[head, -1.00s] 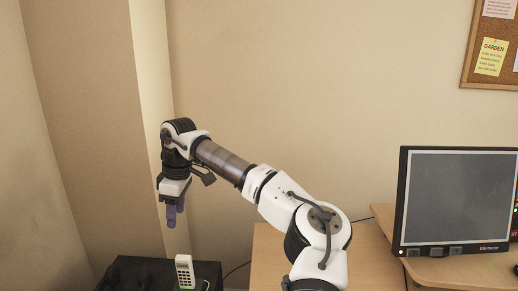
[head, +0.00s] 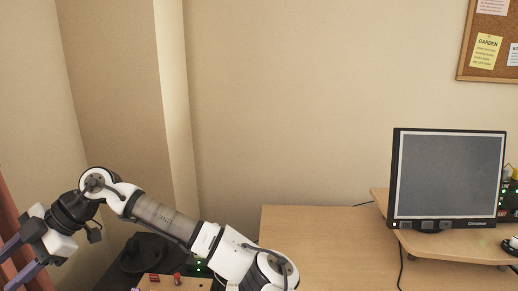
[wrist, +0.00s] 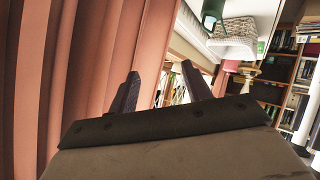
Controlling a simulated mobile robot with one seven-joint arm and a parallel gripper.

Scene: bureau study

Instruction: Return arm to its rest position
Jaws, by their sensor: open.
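My gripper (head: 14,262) is at the lower left of the head view, at the end of my arm, which stretches left from the bottom middle. Its purple-grey fingers point left and down, and the tips are cut off or close to the frame edge. In the wrist view my gripper (wrist: 160,88) shows two dark fingers spread apart with nothing between them. Pinkish-brown curtains (wrist: 80,70) fill the left of that view, behind the fingers.
A wooden desk (head: 325,245) with a monitor (head: 448,178) stands at the right. A dark surface with a black object (head: 147,253) lies below my arm. A corkboard (head: 488,60) hangs on the wall. Bookshelves (wrist: 285,90) stand at the right of the wrist view.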

